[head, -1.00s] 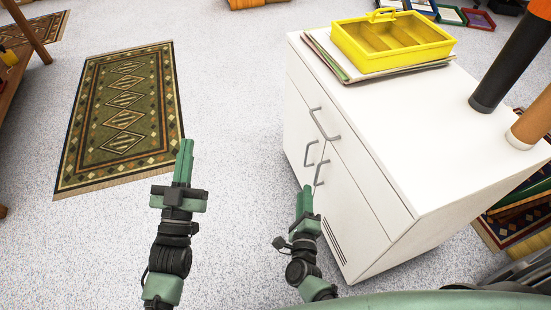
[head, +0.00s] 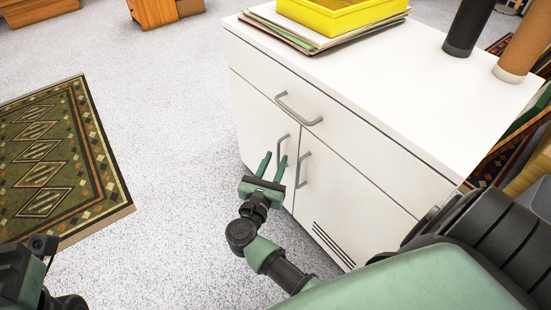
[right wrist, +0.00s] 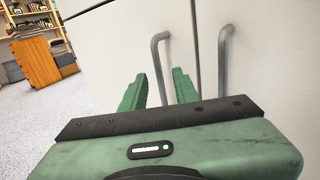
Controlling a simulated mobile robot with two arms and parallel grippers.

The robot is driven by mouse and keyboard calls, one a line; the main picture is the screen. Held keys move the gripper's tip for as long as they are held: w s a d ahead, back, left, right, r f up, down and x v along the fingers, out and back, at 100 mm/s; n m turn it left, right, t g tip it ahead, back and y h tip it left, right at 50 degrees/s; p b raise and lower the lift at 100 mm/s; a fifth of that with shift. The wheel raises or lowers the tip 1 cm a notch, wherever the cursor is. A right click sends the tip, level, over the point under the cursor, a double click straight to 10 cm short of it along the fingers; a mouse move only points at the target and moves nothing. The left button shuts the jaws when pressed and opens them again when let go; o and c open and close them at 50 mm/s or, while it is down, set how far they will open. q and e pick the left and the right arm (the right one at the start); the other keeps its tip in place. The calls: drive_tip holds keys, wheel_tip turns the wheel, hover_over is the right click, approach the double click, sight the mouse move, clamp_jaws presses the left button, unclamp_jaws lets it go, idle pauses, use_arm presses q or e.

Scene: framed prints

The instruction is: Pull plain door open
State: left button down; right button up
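The white cabinet (head: 350,150) has two lower doors. The plain door (head: 258,128) is on the left and looks shut; the right door (head: 345,205) has vent slots. The plain door's grey handle (head: 282,146) is upright beside the seam and also shows in the right wrist view (right wrist: 158,50). My right gripper (head: 273,159) is open and empty at this handle. In the right wrist view the handle lies between its two fingers (right wrist: 160,78); I cannot tell how deep. My left arm shows only at the lower left corner; its fingers are out of frame.
The vented door's handle (head: 302,170) is close to the right of my right gripper. A drawer handle (head: 298,108) is above. A yellow tray (head: 335,18) sits on papers on top. The floor left of the cabinet is clear up to a rug (head: 55,165).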

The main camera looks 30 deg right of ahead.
drive_tip(key=shift+x, duration=1.1)
clamp_jaws()
idle(0.7)
